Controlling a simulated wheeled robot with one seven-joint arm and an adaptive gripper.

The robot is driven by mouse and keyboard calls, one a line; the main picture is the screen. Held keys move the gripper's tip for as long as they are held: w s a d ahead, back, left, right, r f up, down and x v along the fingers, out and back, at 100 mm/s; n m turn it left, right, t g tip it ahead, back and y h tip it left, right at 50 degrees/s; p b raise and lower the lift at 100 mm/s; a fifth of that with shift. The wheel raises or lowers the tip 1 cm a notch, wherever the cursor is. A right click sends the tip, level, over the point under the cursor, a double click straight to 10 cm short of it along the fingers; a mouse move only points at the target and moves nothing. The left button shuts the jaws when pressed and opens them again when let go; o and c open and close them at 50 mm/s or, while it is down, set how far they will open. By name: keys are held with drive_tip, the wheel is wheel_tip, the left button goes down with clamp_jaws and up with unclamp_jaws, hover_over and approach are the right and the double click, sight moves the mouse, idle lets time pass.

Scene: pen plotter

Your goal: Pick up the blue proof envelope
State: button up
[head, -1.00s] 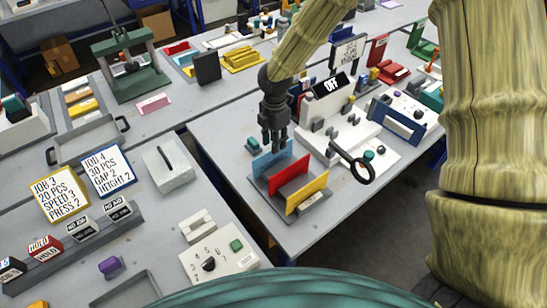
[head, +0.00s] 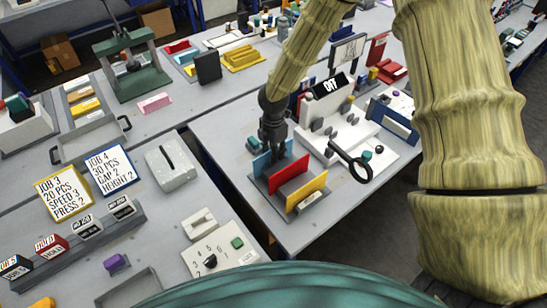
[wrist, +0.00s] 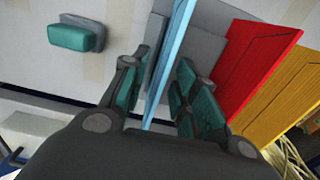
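The blue proof envelope (head: 265,164) stands upright in a grey rack (head: 279,207), behind the red and yellow envelopes. In the wrist view the blue envelope (wrist: 169,62) shows nearly edge-on as a thin light-blue strip. My gripper (head: 272,149) is lowered over its top edge. In the wrist view my gripper (wrist: 157,92) has its green-padded fingers on either side of the envelope, with gaps showing between pads and envelope. It is open and holds nothing. The envelope's lower part is hidden in the rack.
The red envelope (head: 289,173) stands close beside the gripper's right fingers, with the yellow envelope (head: 307,191) beyond it. A white machine (head: 335,125) with a black ring handle (head: 358,168) stands to the right. A small teal block (wrist: 75,34) lies left of the fingers.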

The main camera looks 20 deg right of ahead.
drive_tip(key=shift+c, duration=0.3)
clamp_jaws()
drive_tip(key=shift+r, duration=0.1)
